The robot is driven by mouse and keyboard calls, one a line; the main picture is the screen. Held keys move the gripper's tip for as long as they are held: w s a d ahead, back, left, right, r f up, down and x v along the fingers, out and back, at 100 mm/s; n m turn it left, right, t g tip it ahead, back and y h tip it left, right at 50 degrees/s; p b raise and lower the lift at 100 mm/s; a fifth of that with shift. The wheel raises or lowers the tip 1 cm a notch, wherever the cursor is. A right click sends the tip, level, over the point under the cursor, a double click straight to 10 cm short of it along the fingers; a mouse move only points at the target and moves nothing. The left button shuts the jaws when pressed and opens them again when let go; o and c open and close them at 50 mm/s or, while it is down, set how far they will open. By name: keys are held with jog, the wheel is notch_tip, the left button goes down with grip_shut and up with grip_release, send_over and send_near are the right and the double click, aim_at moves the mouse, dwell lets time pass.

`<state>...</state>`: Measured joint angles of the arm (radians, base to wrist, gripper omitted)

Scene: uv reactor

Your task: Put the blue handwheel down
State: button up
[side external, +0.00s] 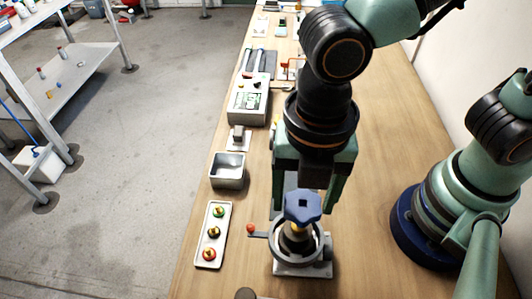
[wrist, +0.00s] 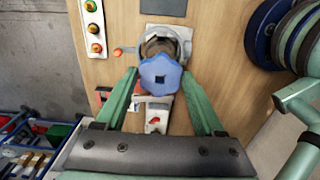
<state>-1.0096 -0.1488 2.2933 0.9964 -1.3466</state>
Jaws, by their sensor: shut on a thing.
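The blue lobed handwheel (side external: 302,207) is between the fingertips of my gripper (side external: 303,210), which is shut on it. In the wrist view the handwheel (wrist: 160,75) shows its face with a dark square hole, with a green finger of my gripper (wrist: 159,76) on either side. Under it in the side view stands a fixture with a round grey ring (side external: 273,249) around a dark core and a brass-coloured part. The handwheel overlaps the fixture in both views, so I cannot tell whether they touch.
A white tray (side external: 210,238) with green, black and red-topped brass pieces lies left of the fixture. A small lever with a red knob (side external: 250,229) sticks out beside it. A grey open bin (side external: 228,171) and a control box (side external: 250,99) stand farther back. Bare wood lies to the right.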

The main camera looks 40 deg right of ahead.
jog(key=shift+w, duration=0.1)
jog(key=shift+w+d+r, duration=0.1)
jog(key=shift+w+d, duration=0.15)
jog(key=shift+w, duration=0.1)
jog(key=w+d+r, duration=0.4)
jog(key=w+d, duration=0.9)
jog(key=f, duration=2)
jog(key=shift+s, duration=0.25)
jog(key=shift+f, duration=0.1)
jog(key=o, duration=1.2)
jog(key=shift+o, duration=0.2)
